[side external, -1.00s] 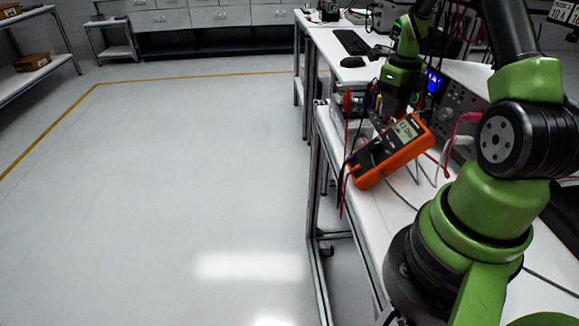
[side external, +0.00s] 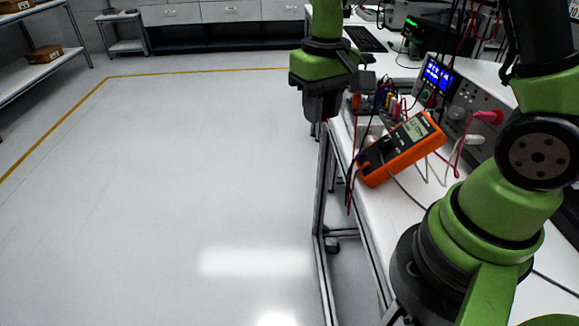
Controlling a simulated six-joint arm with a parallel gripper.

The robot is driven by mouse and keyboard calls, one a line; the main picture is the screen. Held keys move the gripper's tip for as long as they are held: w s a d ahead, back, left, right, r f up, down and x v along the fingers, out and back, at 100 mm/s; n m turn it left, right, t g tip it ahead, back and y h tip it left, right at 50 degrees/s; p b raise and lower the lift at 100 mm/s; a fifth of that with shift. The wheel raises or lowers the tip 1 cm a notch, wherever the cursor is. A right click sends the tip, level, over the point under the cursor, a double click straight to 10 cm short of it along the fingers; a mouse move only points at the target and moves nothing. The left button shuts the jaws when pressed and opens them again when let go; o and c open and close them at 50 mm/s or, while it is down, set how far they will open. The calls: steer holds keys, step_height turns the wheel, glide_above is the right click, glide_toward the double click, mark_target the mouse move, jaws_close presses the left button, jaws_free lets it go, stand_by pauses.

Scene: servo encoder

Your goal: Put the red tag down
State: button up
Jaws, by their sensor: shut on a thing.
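My gripper (side external: 321,108) hangs pointing down at the left edge of the white workbench (side external: 405,205), its dark fingers in front of the floor. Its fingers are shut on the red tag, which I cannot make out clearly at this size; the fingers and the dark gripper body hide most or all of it. An orange multimeter (side external: 402,150) stands tilted on the bench, to the right of and below my gripper.
Several coloured plugs and leads (side external: 385,100) stand just right of my gripper. A grey bench instrument (side external: 465,105) with a blue display and red cables stands behind the multimeter. A keyboard (side external: 365,38) lies farther back. Open floor (side external: 190,190) lies to the left.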

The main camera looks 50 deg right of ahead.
steer(key=a+n, duration=0.2)
steer(key=n, duration=0.1)
steer(key=m, duration=0.9)
glide_above(370, 123)
step_height(370, 123, down, 6)
steer(key=shift+d+f, duration=0.1)
steer(key=shift+f, duration=2.05)
steer(key=o, duration=0.9)
steer(key=shift+f, duration=0.1)
